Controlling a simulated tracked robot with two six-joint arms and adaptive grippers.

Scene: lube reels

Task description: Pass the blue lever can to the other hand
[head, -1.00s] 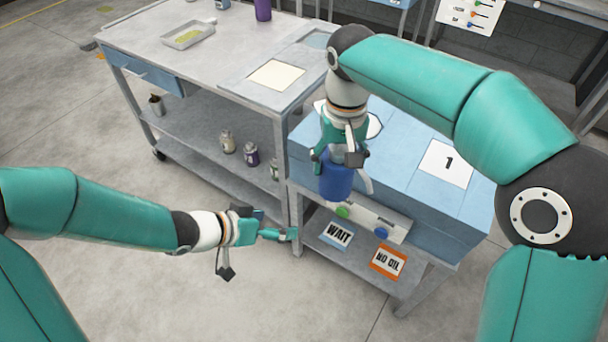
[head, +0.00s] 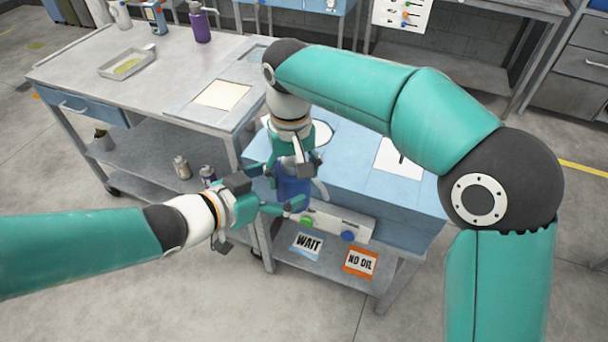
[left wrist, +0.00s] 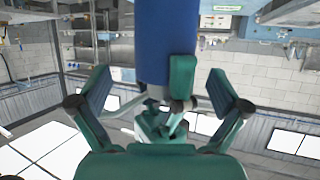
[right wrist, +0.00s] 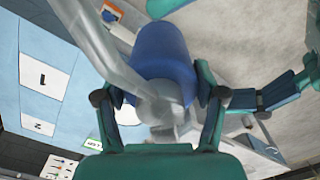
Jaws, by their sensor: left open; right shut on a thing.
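The blue lever can (head: 291,187) hangs from my right gripper (head: 290,165) in front of the blue cabinet. It also shows in the right wrist view (right wrist: 163,55), where my right gripper (right wrist: 160,105) is shut on its grey top part. My left gripper (head: 275,192) is open just left of the can in the head view. In the left wrist view the can (left wrist: 166,45) stands beyond and between the spread fingers of my left gripper (left wrist: 160,95). I cannot tell whether the left fingers touch it.
The blue cabinet (head: 395,205) stands behind the can. A panel with a green and a blue button (head: 335,222) is just below right. WAIT (head: 307,244) and NO OIL (head: 360,263) cards lie on the lower shelf. A grey trolley (head: 165,75) is at left.

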